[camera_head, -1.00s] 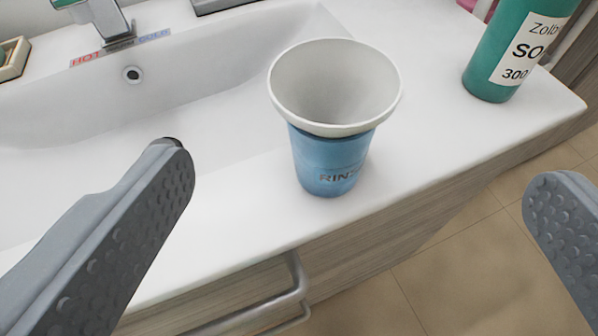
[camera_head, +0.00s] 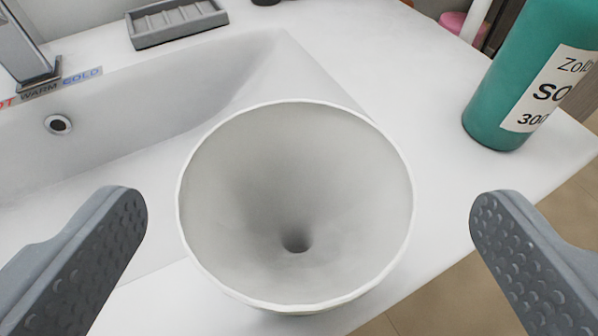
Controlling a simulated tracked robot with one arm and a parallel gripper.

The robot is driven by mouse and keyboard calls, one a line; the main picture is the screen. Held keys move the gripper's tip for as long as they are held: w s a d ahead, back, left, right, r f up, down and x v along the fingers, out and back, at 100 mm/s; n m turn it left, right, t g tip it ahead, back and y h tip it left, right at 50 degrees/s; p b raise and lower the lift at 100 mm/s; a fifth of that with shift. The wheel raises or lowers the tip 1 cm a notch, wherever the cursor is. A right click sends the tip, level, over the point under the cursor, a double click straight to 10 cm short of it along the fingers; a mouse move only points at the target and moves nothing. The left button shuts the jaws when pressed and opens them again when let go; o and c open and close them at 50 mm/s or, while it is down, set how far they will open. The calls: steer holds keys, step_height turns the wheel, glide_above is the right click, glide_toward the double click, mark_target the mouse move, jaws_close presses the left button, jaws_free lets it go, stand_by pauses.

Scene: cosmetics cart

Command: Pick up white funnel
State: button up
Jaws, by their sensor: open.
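The white funnel (camera_head: 300,190) fills the middle of the view, wide mouth up, with its dark hole visible at the bottom. The blue cup under it, seen earlier, is now hidden by the funnel. My gripper (camera_head: 308,215) is open, with one grey studded finger on each side of the funnel. Both fingers show a gap to the funnel's rim in the picture. Nothing is held.
A green bottle (camera_head: 530,80) with a white label stands on the counter at the upper right. The sink basin (camera_head: 130,120) with a tap (camera_head: 25,50) lies at the left. A grey soap dish (camera_head: 176,22) sits behind. The counter's front edge drops to the floor at lower right.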

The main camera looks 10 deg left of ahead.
mark_target(302, 137)
steer(key=shift+r+b+x, duration=0.1)
steer(key=shift+b+x, duration=0.15)
steer(key=shift+x, duration=1.05)
steer(key=shift+r+b+x, duration=0.15)
steer(key=shift+b+x, duration=0.05)
steer(key=shift+x, duration=1.1)
steer(key=shift+a, duration=0.15)
steer(key=c, duration=1.1)
